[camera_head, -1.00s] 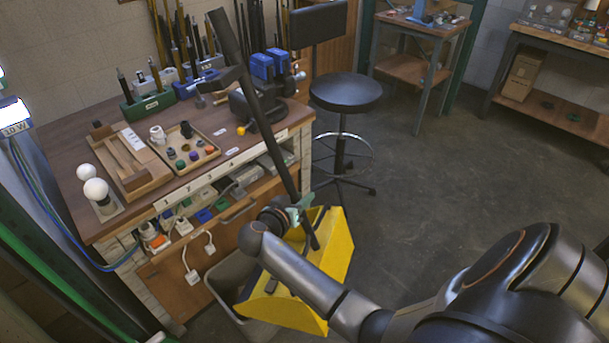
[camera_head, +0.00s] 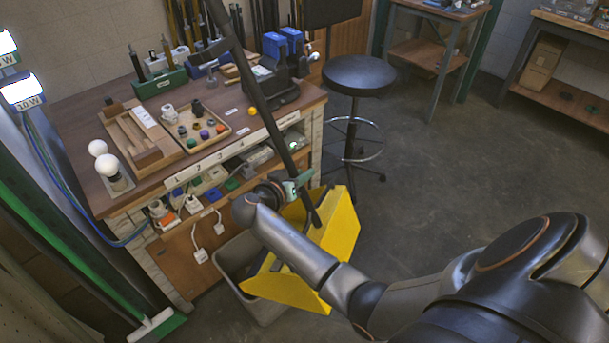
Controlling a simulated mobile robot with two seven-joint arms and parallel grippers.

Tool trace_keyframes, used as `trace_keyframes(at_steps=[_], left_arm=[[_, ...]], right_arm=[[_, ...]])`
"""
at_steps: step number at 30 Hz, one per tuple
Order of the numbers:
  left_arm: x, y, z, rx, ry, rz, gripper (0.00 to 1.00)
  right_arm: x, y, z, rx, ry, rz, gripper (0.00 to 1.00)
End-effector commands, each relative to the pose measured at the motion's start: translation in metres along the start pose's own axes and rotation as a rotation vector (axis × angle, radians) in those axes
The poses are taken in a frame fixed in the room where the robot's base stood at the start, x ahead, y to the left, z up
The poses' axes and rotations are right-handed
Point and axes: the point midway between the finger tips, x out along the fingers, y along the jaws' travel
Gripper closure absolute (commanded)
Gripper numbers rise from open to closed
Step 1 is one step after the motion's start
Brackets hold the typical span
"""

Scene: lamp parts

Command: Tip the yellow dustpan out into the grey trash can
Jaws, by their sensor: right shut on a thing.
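The yellow dustpan (camera_head: 340,232) is tilted over the right part of the grey trash can (camera_head: 264,309), low in front of the workbench. Its long black handle (camera_head: 262,105) slants up and left across the bench. My right gripper (camera_head: 297,188) is shut on the handle's lower part, just above the pan. My right forearm hides part of the pan and of the can's opening. I cannot see any contents in the pan, and cannot tell whether it touches the can's rim. My left gripper is out of view.
The workbench (camera_head: 82,187) holds a wooden tray (camera_head: 150,150), white bulbs (camera_head: 108,164) and a blue vise (camera_head: 275,45). A black stool (camera_head: 360,75) stands to its right. A green broom (camera_head: 160,325) is at lower left. The floor (camera_head: 450,150) right of the stool is clear.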

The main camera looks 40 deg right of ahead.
Motion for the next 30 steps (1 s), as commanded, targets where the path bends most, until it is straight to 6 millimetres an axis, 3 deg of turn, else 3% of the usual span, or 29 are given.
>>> trace_keyframes(at_steps=[30], left_arm=[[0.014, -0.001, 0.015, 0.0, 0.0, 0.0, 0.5]], right_arm=[[-0.006, -0.026, -0.017, -0.052, 0.011, 0.025, 1.0]])
